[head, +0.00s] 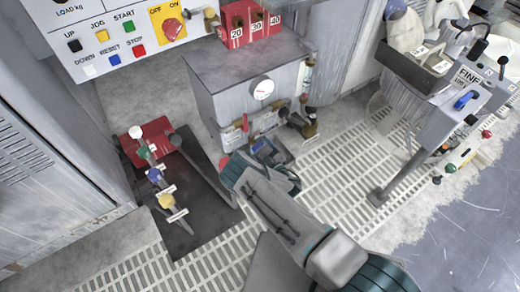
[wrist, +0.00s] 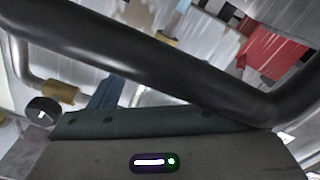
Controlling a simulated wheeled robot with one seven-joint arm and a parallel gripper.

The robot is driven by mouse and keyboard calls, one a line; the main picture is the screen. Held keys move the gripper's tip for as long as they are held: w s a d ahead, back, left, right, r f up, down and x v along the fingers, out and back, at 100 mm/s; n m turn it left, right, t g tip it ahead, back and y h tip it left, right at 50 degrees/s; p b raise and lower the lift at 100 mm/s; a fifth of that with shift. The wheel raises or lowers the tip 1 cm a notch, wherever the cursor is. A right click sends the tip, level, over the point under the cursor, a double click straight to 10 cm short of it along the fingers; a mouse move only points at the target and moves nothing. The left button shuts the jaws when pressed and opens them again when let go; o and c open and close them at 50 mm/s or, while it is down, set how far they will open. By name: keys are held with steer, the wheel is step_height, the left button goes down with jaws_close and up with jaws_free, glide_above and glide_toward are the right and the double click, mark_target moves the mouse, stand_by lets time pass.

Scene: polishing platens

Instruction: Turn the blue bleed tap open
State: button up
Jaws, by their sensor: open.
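My gripper (head: 268,156) is open in the head view, low in front of the grey cabinet (head: 225,95) with the round gauge. A small blue part (head: 258,147), perhaps the blue bleed tap's handle, shows right at my gripper, below the cabinet's pipework. Most of it is hidden, and I cannot tell whether they touch. In the wrist view a blue strip (wrist: 104,92) shows behind my gripper's dark body, between a brass fitting (wrist: 60,92) and a thick black bar (wrist: 150,55). The tap's setting cannot be read.
A red-handled tap (head: 240,123) is left of my gripper. Brass and black fittings (head: 300,122) are close on the right. A dark stand with coloured knobs (head: 195,185) lies left. A machine with another blue handle (head: 466,100) stands right. Grated floor (head: 335,170) is open between.

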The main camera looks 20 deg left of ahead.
steer(key=p+v, duration=0.5)
steer(key=v, duration=0.8)
steer(key=shift+s+d, duration=0.25)
steer(key=shift+s, duration=0.05)
